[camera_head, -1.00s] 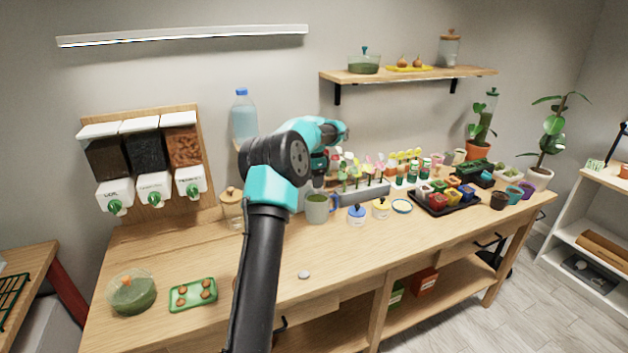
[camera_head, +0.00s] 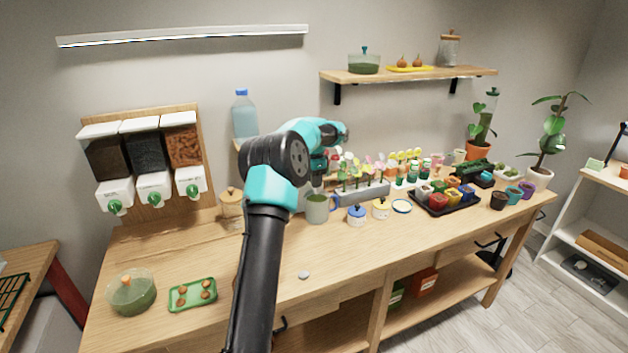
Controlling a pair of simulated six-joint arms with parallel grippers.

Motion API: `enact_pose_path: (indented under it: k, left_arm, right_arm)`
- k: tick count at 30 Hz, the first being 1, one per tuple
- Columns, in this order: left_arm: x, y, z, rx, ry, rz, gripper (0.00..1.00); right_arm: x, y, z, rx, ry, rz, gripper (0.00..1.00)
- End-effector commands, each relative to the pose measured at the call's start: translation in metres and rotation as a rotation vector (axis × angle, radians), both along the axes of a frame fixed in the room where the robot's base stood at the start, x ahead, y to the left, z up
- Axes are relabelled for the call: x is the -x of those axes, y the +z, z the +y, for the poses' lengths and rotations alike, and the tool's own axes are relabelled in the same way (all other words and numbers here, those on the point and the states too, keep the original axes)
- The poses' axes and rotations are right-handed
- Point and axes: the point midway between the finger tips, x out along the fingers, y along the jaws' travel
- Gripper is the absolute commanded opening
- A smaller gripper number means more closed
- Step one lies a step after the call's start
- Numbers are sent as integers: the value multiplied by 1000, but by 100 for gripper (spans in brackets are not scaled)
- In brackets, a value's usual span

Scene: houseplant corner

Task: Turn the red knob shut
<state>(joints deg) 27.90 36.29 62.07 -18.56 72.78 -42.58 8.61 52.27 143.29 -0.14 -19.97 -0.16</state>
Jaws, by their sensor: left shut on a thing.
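My left arm rises from the bottom middle. Its left gripper (camera_head: 319,170) is past the wrist, near the wall behind the bench, left of the flower planter. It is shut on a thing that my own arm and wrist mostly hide. I cannot make out the red knob clearly. A small patch of red and white shows just right of the gripper, but I cannot tell what it belongs to. My right gripper is not in view.
A blue water bottle (camera_head: 244,115) stands on a small wall ledge behind my arm. A grey-green mug (camera_head: 317,209) stands just below the gripper. A planter (camera_head: 365,193) with flowers is to the right. The bench front (camera_head: 345,262) is mostly clear.

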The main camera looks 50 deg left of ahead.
Motion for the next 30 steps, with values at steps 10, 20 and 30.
enact_pose_path:
  k: [10, 20, 30]
  left_arm:
    - [0, 0, -1, 1, 101, 0, 12]
    - [1, 0, -4, 1, 350, 0, 12]
    - [0, 0, -7, 2, 672, -2, 12]
  right_arm:
    - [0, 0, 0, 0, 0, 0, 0]
    - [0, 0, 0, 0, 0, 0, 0]
    - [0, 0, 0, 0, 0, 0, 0]
